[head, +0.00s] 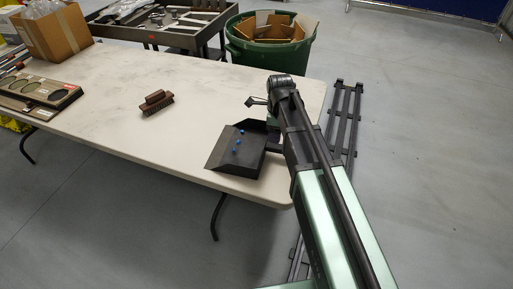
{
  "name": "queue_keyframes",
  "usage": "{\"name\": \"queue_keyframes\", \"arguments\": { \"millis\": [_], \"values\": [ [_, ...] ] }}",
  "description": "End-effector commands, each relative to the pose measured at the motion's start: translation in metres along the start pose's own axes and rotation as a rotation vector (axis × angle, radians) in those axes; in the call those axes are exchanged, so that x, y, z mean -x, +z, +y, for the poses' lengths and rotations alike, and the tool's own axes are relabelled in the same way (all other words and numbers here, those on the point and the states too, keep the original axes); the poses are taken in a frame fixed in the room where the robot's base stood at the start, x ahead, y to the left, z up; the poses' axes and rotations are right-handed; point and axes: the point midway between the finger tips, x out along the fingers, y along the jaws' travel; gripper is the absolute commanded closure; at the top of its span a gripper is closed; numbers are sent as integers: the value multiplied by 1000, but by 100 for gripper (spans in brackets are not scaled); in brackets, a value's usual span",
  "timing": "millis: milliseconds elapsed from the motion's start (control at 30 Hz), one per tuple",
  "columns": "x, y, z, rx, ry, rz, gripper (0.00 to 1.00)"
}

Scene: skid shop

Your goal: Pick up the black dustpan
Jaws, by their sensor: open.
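The black dustpan (234,155) lies on the white table near its right front corner, its wide open edge toward the lower left. A few small blue bits (237,142) lie in it. My arm reaches over the right end of the table from the lower right. My gripper (256,102) shows in small part beyond the dustpan, left of my arm's end. It is open, and no object shows in it. My arm hides the area right of the dustpan, so I cannot tell how close the gripper is to the handle.
A brown brush (155,102) lies on the table (110,80), left of the dustpan. A cardboard box (55,32) and a tray with round recesses (42,92) are at the left. A green bin (262,52) with cardboard stands behind the table.

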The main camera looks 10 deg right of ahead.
Motion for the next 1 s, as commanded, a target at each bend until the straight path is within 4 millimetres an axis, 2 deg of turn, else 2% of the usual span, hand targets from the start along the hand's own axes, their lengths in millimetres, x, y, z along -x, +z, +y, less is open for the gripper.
{"name": "queue_keyframes", "arguments": {
  "millis": [33, 133, 200, 367, 633, 900, 1000],
  "values": [
    [-20, 0, 0, 0, 0, 0, 36],
    [-42, 0, 0, 0, 0, 0, 36],
    [-49, 0, 0, 0, 0, 0, 36],
    [-48, 0, 0, 0, 0, 0, 36],
    [-97, 2, 1, 0, 0, 0, 36],
    [-96, 1, 1, 0, 0, 0, 36],
    [-96, 1, 1, 0, 0, 0, 52]
  ]
}}
